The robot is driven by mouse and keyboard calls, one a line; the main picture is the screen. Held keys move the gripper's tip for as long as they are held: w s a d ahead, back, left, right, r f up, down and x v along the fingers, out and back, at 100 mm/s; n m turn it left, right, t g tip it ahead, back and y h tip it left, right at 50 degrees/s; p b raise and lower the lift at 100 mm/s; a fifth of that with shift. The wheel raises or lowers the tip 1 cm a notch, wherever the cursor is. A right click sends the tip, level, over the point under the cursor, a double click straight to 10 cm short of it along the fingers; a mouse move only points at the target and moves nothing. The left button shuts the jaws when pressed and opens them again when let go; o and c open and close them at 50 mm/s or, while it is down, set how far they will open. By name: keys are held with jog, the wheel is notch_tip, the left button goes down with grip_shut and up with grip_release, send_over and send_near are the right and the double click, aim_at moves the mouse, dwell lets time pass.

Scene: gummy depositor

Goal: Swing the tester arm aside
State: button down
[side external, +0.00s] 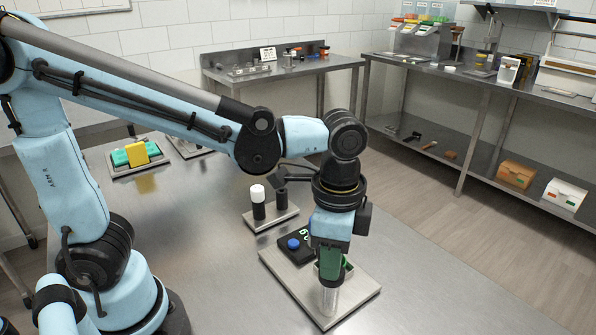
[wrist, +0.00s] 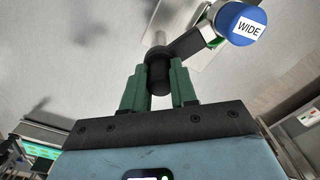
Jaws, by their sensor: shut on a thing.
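The tester arm (wrist: 184,46) is a dark bar in the wrist view. It runs from a black upright grip (wrist: 158,76) to a silver collar under a blue cap (wrist: 246,22) marked "WIDE". My green-fingered gripper (wrist: 159,90) is shut on the black grip, one finger on each side. In the side external view my gripper (side external: 330,264) points down over a metal base plate (side external: 290,283), above a clear cylinder (side external: 329,299). A blue knob (side external: 293,244) on a black block stands left of my gripper. My fingers hide the grip there.
A smaller plate (side external: 262,225) with a white-topped black post (side external: 258,200) stands behind the tester. A tray (side external: 122,168) with teal and yellow pieces sits at the back left. The steel table (side external: 205,270) is bare left of the tester.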

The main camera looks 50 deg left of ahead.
jog(key=n, duration=0.4)
jog(key=shift+n, duration=0.3)
jog(key=n, duration=0.4)
jog(key=shift+n, duration=0.3)
jog(key=c, duration=0.9)
grip_release()
notch_tip(320, 180, up, 12)
jog(key=shift+r, duration=0.1)
